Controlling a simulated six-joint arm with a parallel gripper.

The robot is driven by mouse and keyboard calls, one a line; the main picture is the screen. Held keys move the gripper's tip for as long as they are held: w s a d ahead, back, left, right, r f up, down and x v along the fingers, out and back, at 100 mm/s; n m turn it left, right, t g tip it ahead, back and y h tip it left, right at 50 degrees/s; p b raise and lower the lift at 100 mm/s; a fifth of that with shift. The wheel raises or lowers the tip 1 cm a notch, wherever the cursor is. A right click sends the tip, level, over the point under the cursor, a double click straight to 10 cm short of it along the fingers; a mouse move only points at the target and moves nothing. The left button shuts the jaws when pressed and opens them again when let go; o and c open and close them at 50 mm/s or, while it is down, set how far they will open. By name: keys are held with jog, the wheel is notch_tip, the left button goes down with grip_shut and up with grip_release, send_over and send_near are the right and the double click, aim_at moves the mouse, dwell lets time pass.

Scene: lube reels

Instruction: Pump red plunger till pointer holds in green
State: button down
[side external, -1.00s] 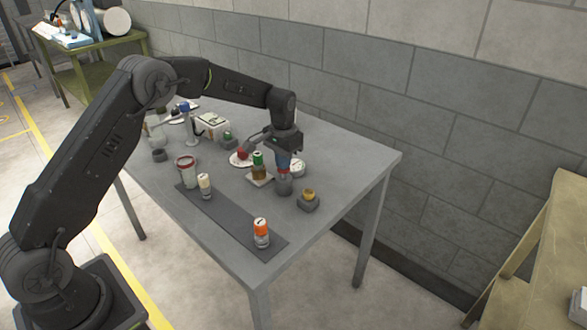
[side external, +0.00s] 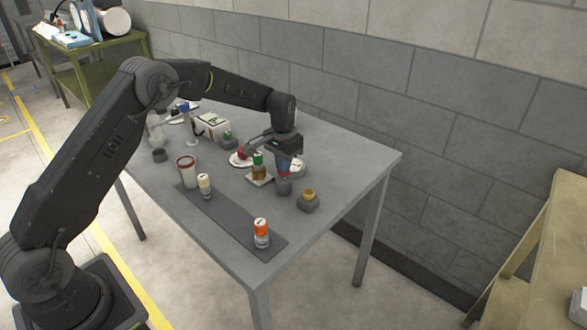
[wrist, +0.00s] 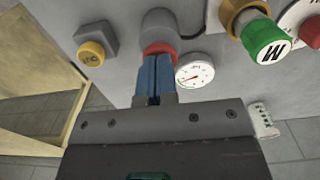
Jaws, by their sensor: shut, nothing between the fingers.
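The red plunger (wrist: 160,48) tops a dark grey cylindrical pump body (wrist: 158,24); in the side view the pump body (side external: 284,187) stands at the table's right part. My gripper (wrist: 156,98) is shut, its blue fingers together and empty, with the tips right at the plunger's red cap and apparently pressing on it. In the side view my gripper (side external: 283,171) points straight down over the pump. A round white gauge (wrist: 195,70) sits beside the plunger. It has red marks and a thin pointer; its green zone and exact reading are too small to tell.
A yellow knob on a grey block (wrist: 92,52) stands on the other side of the pump. A green-capped brass piece (wrist: 266,40) and a red knob (wrist: 311,32) are near the gauge. An orange-and-white can (side external: 261,233) stands on the dark mat (side external: 229,219).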

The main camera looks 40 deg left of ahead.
jog(key=shift+r, duration=3.2)
jog(key=s+d+r+t, duration=0.3)
jog(key=s+d+r, duration=0.1)
jog(key=s+r, duration=1.05)
jog(key=s+d+t, duration=0.2)
jog(key=s+d, duration=0.1)
jog(key=s, duration=1.7)
jog(key=shift+s+f+t, duration=0.3)
jog(key=shift+s+f, duration=0.05)
jog(key=shift+f, duration=0.05)
